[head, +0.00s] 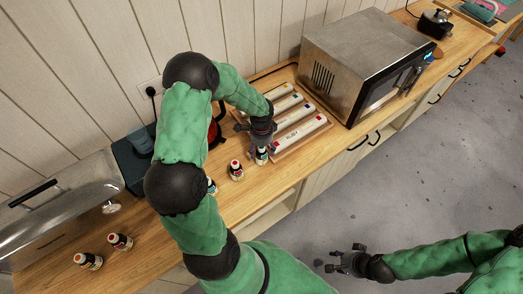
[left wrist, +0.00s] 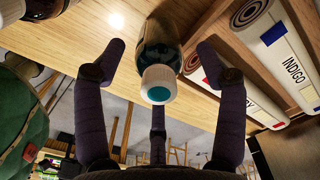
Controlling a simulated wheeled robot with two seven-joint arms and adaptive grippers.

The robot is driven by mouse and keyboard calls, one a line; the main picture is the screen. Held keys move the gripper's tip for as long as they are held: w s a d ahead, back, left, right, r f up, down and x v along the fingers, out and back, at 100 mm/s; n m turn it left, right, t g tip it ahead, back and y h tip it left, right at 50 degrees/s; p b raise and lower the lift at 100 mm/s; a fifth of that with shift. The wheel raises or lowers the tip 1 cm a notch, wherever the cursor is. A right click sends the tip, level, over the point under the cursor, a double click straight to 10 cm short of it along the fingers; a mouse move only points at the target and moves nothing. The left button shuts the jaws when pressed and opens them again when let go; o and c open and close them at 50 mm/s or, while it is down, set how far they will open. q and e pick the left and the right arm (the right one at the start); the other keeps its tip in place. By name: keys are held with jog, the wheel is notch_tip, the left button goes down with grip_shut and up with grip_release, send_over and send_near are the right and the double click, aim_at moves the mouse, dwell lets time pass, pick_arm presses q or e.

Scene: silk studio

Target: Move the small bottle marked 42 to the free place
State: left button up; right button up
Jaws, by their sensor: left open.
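Several small dark bottles with pale caps stand on the wooden counter. No number on them is legible, so I cannot tell which is marked 42. One bottle (head: 261,157) stands under my left gripper (head: 262,146), beside the tray's front-left edge. In the left wrist view its white cap with a teal top (left wrist: 158,84) is between the spread fingers of my left gripper (left wrist: 158,65), with gaps on both sides. A red-capped bottle (head: 236,171) stands just left of it, and another bottle (head: 212,186) is partly behind my arm. My right gripper (head: 345,262) is open and empty over the floor.
Two more bottles (head: 119,241) and (head: 88,261) stand at the left front of the counter (head: 160,240). A wooden tray (head: 326,129) holds several labelled white tubes. A steel microwave (head: 350,60) stands to its right. A metal-lidded appliance (head: 60,220) stands at left.

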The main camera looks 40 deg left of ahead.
pick_arm(q)
notch_tip(320, 180, up, 11)
jog(key=shift+f, duration=0.15)
jog(key=s+d+f+n+h, duration=0.1)
jog(key=d+f, duration=0.3)
jog(key=d, duration=0.1)
jog(key=d+f+n+h, duration=0.1)
jog(key=d+f, duration=0.3)
jog(key=d, duration=0.1)
jog(key=s+d+f+n+h, duration=0.1)
jog(key=d+f, duration=0.3)
jog(key=d, duration=0.1)
jog(key=shift+s+f+n, duration=0.35)
jog(key=shift+f+n, duration=0.05)
jog(key=s+d+f+n+h, duration=0.1)
jog(key=s+d+f+n, duration=0.6)
jog(key=s+d, duration=0.4)
jog(key=shift+s+d+f, duration=0.15)
jog(key=shift+s+f, duration=0.15)
jog(key=shift+f, duration=0.6)
jog(key=shift+f, duration=0.1)
notch_tip(320, 180, down, 17)
jog(key=b, duration=1.6)
jog(key=shift+b, duration=0.4)
